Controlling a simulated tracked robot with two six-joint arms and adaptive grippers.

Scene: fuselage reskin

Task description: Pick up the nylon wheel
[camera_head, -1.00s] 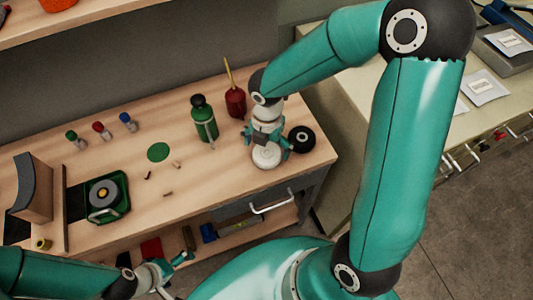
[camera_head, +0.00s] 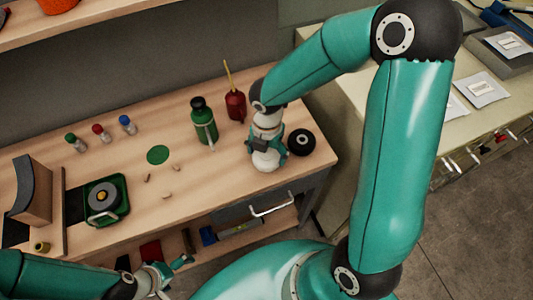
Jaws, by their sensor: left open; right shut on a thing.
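The white nylon wheel (camera_head: 265,161) is at the right end of the wooden bench, under my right gripper (camera_head: 267,150). My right gripper points down and is shut on the wheel, with its fingers partly covering it. I cannot tell whether the wheel touches the bench top. My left gripper (camera_head: 174,274) is open and empty, low in front of the bench.
A black wheel (camera_head: 301,142) lies close to the right of my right gripper. A green bottle (camera_head: 203,122) and a red oil can (camera_head: 235,104) stand behind it to the left. A green tray (camera_head: 119,210) with a grey disc and several small bottles are further left.

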